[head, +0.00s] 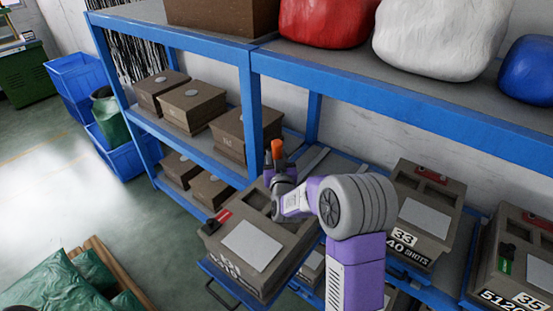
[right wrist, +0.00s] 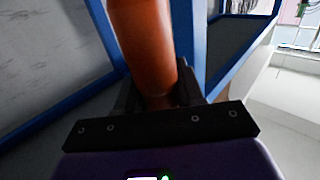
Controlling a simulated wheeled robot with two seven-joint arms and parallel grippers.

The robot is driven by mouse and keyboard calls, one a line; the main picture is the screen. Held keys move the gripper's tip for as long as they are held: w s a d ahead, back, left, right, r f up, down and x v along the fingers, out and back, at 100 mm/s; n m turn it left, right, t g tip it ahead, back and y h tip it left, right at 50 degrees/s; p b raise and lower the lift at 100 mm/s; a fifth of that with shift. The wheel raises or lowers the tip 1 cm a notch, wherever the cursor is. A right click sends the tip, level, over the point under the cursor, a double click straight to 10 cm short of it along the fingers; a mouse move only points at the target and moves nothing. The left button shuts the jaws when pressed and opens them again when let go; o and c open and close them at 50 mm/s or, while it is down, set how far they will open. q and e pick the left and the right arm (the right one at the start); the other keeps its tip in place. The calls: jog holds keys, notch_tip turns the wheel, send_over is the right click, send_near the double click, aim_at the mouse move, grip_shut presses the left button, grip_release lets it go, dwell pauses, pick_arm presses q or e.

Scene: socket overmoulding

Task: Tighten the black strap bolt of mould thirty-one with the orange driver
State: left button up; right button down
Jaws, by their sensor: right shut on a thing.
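My right gripper (head: 276,163) is shut on the orange driver (head: 277,148), above the far end of a grey-brown mould. The right wrist view shows the driver's orange handle (right wrist: 143,45) between the black fingers (right wrist: 158,95). The driver's tip is hidden. The mould (head: 208,250) sits on a pulled-out blue tray, with a pale plate (head: 252,246) on top. A red strap piece (head: 222,216) with a small black part (head: 209,228) is at its left corner. Its number label (head: 228,268) is too oblique to read. My left gripper is not in view.
Mould 33 (head: 408,238) and mould 35 (head: 523,299) stand to the right on the blue rack. My right arm covers the space between. An upper shelf (head: 400,95) with bags overhangs behind. More moulds (head: 192,100) stand at left.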

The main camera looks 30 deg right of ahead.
jog(key=shift+r+p, duration=0.85)
jog(key=shift+r, duration=1.05)
